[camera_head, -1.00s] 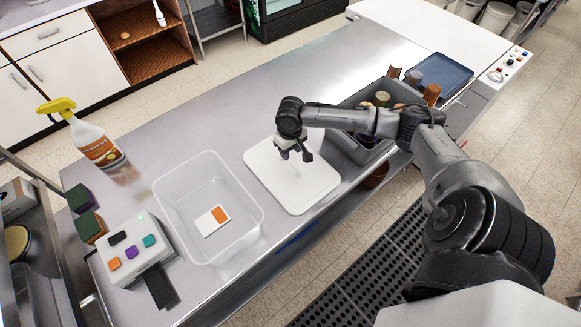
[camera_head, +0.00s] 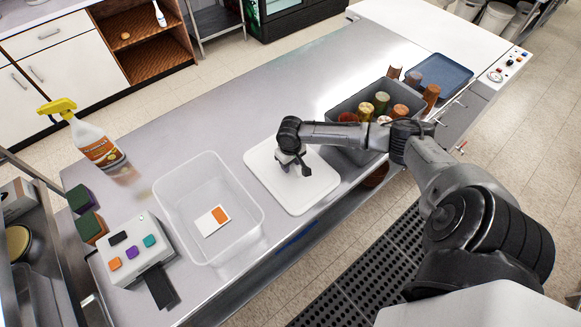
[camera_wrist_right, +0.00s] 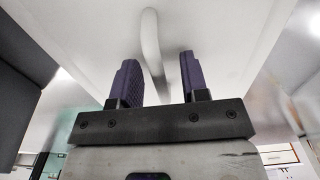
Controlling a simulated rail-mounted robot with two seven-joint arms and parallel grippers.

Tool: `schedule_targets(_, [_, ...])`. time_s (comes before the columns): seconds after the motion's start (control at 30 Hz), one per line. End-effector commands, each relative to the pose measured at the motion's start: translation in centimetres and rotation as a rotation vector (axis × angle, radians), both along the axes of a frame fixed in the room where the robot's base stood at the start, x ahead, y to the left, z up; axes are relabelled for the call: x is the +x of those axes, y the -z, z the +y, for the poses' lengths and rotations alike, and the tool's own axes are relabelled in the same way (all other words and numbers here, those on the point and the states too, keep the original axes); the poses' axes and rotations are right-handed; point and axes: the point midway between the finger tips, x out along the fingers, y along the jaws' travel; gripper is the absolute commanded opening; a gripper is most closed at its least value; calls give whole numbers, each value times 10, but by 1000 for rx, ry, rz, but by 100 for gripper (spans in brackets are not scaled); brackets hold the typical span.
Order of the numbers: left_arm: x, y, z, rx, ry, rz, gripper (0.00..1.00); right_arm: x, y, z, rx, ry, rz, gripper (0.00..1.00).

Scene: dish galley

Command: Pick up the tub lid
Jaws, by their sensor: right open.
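The white tub lid (camera_head: 290,194) lies flat on the steel counter, right of the clear tub (camera_head: 178,205). My right gripper (camera_head: 296,172) is directly over the middle of the lid, pointing down at it. In the right wrist view the lid (camera_wrist_right: 215,25) fills the background, and its raised loop handle (camera_wrist_right: 151,50) stands between the two purple fingers of my right gripper (camera_wrist_right: 160,82). The fingers are apart, with a gap to the handle on both sides. My left gripper is not in view.
A grey bin (camera_head: 350,105) with several cups stands right of the lid, under my right arm. A blue tray (camera_head: 440,75) is farther back. A label box (camera_head: 135,255), a spray bottle (camera_head: 92,140) and sponges (camera_head: 80,198) are at left. The counter behind the lid is clear.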

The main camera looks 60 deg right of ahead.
Motion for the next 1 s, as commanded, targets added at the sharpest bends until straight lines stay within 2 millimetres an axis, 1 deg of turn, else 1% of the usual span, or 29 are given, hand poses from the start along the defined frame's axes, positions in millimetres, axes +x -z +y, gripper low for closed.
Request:
schedule_targets(0.07, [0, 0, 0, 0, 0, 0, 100, 0, 0, 0, 0, 0, 0, 39])
schedule_targets(0.47, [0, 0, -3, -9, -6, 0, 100, 0, 0, 0, 0, 0, 0, 1])
schedule_targets(0.87, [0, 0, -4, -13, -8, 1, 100, 0, -2, 0, 0, 0, -1, 0])
schedule_targets(0.97, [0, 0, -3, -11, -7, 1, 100, 0, -10, 0, 0, -1, -1, 0])
schedule_targets(1.0, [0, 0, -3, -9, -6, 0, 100, 0, -15, -1, 0, -1, -1, 0])
